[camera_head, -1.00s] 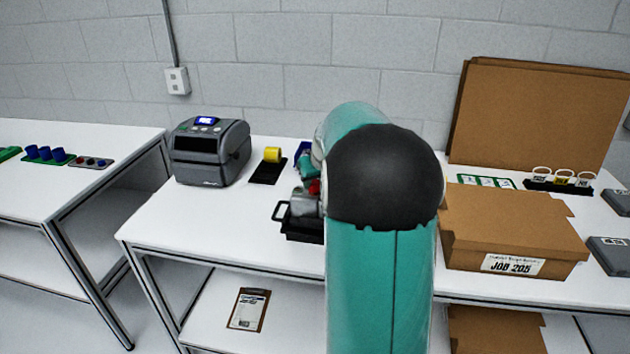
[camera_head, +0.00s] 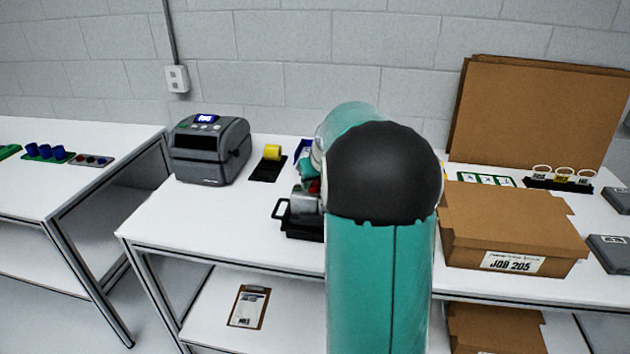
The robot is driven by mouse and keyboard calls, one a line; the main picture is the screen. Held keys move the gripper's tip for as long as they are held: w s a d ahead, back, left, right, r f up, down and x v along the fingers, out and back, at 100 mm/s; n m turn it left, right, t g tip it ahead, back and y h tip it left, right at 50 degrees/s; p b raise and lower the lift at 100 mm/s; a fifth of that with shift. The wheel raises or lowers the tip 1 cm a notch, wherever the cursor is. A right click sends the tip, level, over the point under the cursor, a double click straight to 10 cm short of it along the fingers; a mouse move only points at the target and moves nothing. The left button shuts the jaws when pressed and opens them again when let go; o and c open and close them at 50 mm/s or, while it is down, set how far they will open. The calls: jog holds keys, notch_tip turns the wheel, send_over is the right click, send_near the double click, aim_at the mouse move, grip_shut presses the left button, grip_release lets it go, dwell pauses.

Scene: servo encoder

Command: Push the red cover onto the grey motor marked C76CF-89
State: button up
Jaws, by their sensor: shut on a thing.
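A grey motor (camera_head: 305,203) sits in a black tray (camera_head: 281,210) with a handle on the middle table. No marking on it is readable. A small part of the red cover (camera_head: 314,187) shows right above the motor, against or very close to it; whether it is seated cannot be seen. My gripper (camera_head: 308,178) is shut on the red cover, at the motor. My own teal arm with its dark joint stands in front and hides most of the gripper, the cover and the tray's right side.
A label printer (camera_head: 209,150) and a yellow roll on a black stand (camera_head: 268,170) are left of the tray. A blue bin (camera_head: 303,150) is behind it. A JOB 205 cardboard box (camera_head: 510,232) is on the right.

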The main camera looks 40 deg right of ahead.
jog(key=shift+f, duration=0.25)
dwell(0.5)
jog(key=o, duration=1)
jog(key=shift+a, duration=0.1)
jog(key=shift+c, duration=0.2)
jog(key=shift+o, duration=0.2)
jog(key=shift+s, duration=0.1)
jog(key=shift+f, duration=0.1)
jog(key=shift+d, duration=0.2)
jog(key=shift+d+r, duration=0.15)
jog(key=shift+r, duration=0.55)
jog(key=shift+a+r, duration=0.15)
jog(key=shift+r, duration=1)
jog(key=shift+a+r, duration=0.15)
jog(key=shift+r, duration=1)
